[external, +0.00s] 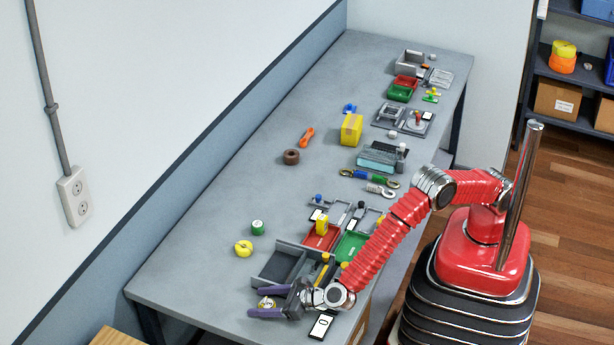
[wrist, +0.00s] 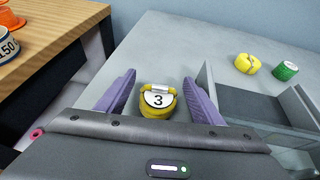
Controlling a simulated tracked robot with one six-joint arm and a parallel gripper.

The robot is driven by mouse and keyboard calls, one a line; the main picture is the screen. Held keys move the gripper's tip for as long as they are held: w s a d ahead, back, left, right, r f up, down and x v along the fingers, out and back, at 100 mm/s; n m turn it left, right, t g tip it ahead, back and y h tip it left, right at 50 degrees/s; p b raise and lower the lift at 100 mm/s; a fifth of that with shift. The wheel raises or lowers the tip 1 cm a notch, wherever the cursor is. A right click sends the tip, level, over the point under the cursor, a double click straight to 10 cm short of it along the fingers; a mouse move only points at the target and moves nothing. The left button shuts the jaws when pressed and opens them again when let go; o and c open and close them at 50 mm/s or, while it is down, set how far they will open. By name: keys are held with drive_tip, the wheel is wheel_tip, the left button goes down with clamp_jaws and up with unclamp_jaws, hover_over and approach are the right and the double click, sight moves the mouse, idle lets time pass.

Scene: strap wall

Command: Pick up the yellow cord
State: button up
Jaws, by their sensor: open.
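A yellow bundle (wrist: 158,105) with a round white tag reading 3 sits on the table between my gripper's purple fingers (wrist: 159,76) in the wrist view. My gripper (external: 258,302) is open near the table's front left end, with a gap between each finger and the bundle. In the external view the tagged bundle (external: 267,303) is partly hidden by the fingers. A second yellow coil (external: 243,248) lies farther back on the table; it also shows in the wrist view (wrist: 247,63). Both could be cord; I cannot tell the exact material of either.
A grey divided tray (external: 266,275) stands close beside my gripper. A green spool (external: 257,227) lies near the second yellow coil. Red and green trays and many small items fill the table farther back. A wooden surface (wrist: 60,25) is beyond the table edge at left.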

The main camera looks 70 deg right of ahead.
sight(263, 301)
drive_tip(key=shift+c, duration=0.6)
drive_tip(key=c, duration=1)
drive_tip(key=shift+o, duration=0.2)
wheel_tip(263, 301, up, 10)
drive_tip(key=shift+r, duration=0.1)
